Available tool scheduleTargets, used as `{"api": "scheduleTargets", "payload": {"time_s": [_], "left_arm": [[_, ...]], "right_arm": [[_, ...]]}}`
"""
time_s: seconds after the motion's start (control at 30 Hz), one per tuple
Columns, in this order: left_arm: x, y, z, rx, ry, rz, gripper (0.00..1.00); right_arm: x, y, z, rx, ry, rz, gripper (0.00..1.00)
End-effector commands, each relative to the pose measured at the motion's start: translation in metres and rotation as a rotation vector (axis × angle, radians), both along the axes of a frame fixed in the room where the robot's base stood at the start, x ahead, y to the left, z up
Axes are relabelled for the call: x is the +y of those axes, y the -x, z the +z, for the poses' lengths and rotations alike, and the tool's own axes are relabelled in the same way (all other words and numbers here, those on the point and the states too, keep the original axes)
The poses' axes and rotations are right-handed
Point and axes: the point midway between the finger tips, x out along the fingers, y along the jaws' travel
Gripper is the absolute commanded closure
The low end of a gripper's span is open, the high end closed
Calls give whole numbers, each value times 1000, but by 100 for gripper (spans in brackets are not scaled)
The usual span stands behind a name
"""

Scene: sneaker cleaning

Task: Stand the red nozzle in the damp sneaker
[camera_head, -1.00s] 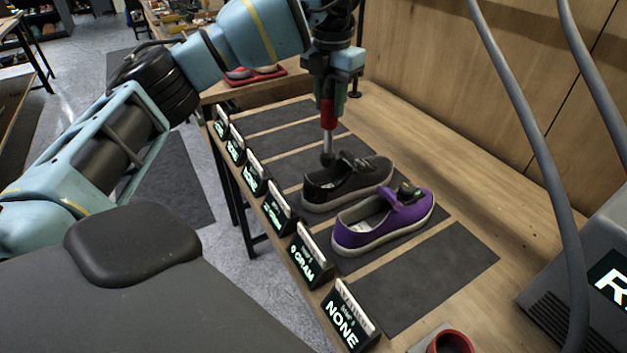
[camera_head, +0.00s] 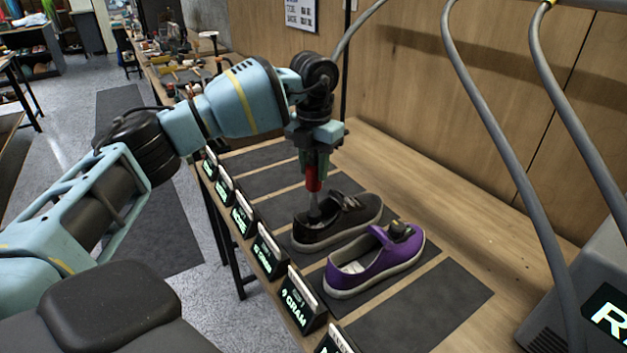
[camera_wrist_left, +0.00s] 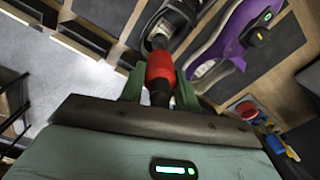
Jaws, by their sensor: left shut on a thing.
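My left gripper (camera_head: 315,163) is shut on the red nozzle (camera_head: 314,182), held upright with its dark stem pointing down. The stem's lower end is at the foot opening of the black sneaker (camera_head: 350,226); whether it touches the insole I cannot tell. The purple sneaker (camera_head: 385,262) stands beside it, nearer the camera. In the left wrist view the red nozzle (camera_wrist_left: 160,66) sits between the green fingers, with the black sneaker (camera_wrist_left: 182,20) and purple sneaker (camera_wrist_left: 228,50) beyond. Which sneaker is damp does not show plainly. My right gripper is out of view.
Several label cards line the table's left edge, including one reading about 9 gram (camera_head: 302,303). Dark mats (camera_head: 430,305) lie in strips on the wooden table (camera_head: 470,235). Grey hoses (camera_head: 500,130) hang at the right beside a grey machine (camera_head: 590,300).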

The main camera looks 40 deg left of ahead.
Motion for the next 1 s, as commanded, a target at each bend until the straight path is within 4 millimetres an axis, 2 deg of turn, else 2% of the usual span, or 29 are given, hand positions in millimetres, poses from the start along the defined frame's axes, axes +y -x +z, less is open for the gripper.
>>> {"api": "scheduleTargets", "payload": {"time_s": [0.33, 0.73, 0.77, 0.9, 1.0], "left_arm": [[0, 0, -35, 0, -1, 0, 100], [0, 0, -40, -1, -1, -1, 100], [0, 0, -40, 0, -1, -1, 66], [0, 0, -40, 0, -1, -1, 47], [0, 0, -40, 0, -1, -1, 46]], "right_arm": [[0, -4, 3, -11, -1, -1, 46], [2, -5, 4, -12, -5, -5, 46], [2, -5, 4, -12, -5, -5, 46], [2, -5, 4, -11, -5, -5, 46], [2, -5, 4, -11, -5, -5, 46]]}}
